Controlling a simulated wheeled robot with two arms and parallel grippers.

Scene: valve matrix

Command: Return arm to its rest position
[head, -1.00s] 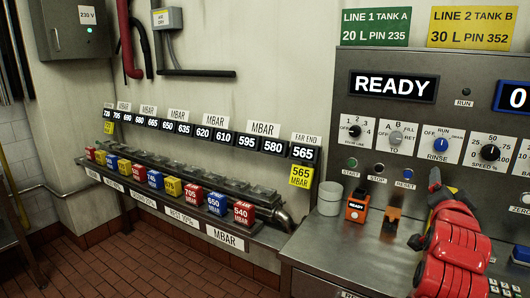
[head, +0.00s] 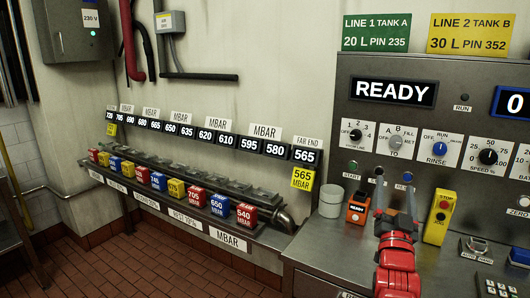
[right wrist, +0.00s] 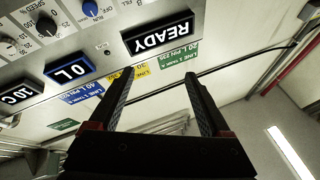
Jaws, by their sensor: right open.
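My right arm is red and rises from the bottom edge of the head view, right of centre. Its gripper (head: 394,184) points up in front of the control panel (head: 480,80), with its two dark fingers apart and nothing between them. In the right wrist view the same open fingers (right wrist: 158,92) frame the READY display (right wrist: 158,33), which appears upside down there. In the head view the READY display (head: 394,92) is above the gripper. The arm hides part of the steel counter behind it. My left gripper is not in view.
On the counter (head: 335,255) stand a white cup (head: 331,200), an orange READY device (head: 358,208) and a yellow STOP/JOG box (head: 439,217) close right of my gripper. To the left, a rail (head: 190,225) holds several coloured numbered blocks.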

